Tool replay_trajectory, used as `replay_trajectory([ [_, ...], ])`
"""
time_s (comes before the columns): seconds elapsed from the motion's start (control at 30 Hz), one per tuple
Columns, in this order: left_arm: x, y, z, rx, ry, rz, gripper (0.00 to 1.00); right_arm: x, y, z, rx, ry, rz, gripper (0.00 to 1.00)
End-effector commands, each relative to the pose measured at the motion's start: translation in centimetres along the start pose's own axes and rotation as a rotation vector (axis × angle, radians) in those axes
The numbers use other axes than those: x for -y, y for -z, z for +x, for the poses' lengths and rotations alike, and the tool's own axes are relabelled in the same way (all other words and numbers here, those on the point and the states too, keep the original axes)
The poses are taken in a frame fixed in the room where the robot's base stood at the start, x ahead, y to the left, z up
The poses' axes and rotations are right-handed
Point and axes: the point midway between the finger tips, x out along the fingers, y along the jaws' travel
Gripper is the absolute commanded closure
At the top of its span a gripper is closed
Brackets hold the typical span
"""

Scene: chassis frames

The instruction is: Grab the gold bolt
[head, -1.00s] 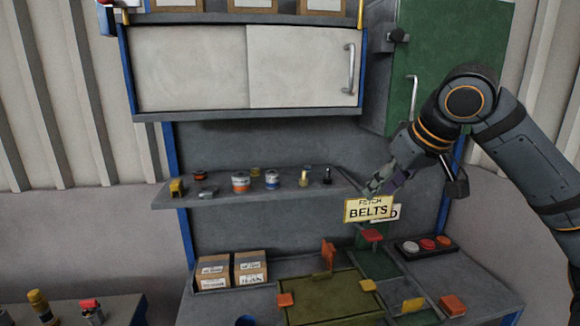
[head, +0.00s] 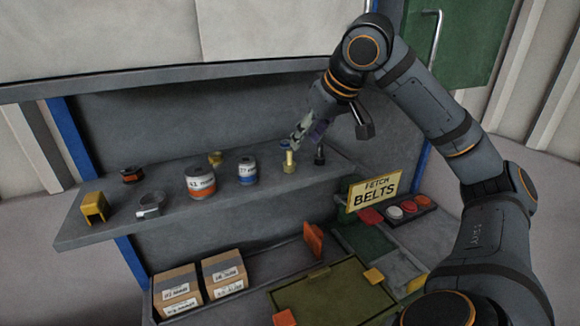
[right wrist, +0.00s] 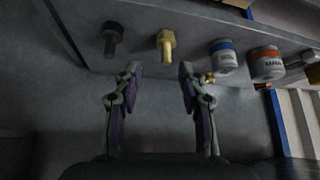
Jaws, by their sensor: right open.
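The gold bolt (head: 289,162) stands upright on the grey shelf, toward its right end. In the right wrist view the gold bolt (right wrist: 166,45) shows just beyond and between my fingertips. My right gripper (head: 301,139) is above and close to the bolt in the head view, partly blurred against the grey back panel. In the right wrist view my right gripper (right wrist: 160,74) has its two fingers apart with nothing between them. My left gripper is not in view.
A black bolt (head: 320,155) stands just right of the gold one. A blue-banded can (head: 248,171) and an orange-banded can (head: 201,184) stand to its left. The shelf (head: 92,233) also bears a yellow bracket (head: 95,208) and a metal clamp (head: 151,205). A "FETCH BELTS" sign (head: 375,191) stands below right.

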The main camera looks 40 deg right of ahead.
Motion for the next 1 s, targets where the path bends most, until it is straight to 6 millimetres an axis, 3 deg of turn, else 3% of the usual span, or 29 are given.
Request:
replay_trajectory([
  [0.03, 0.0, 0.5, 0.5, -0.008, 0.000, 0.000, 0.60, 0.0, -0.2, 1.1, 0.004, 0.001, 0.000, 0.59],
  [0.3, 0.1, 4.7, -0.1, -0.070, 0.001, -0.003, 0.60, 0.4, 0.2, 2.9, 0.005, 0.002, -0.002, 0.59],
  [0.4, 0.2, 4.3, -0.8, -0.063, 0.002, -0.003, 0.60, 0.9, 0.6, 4.6, 0.005, 0.002, -0.002, 0.59],
  [0.5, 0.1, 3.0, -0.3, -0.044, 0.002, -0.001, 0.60, 0.8, 0.4, 6.2, 0.003, 0.000, -0.001, 0.59],
  [0.63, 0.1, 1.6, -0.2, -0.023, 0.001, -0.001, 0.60, 0.8, 0.5, 6.8, 0.000, 0.000, 0.000, 0.59],
  [0.77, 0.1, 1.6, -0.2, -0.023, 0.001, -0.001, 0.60, 0.8, 0.5, 6.8, -0.001, 0.000, 0.000, 0.59],
  [1.0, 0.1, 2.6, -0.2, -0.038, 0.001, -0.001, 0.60, 0.8, 0.5, 6.7, 0.000, 0.000, 0.000, 0.87],
])
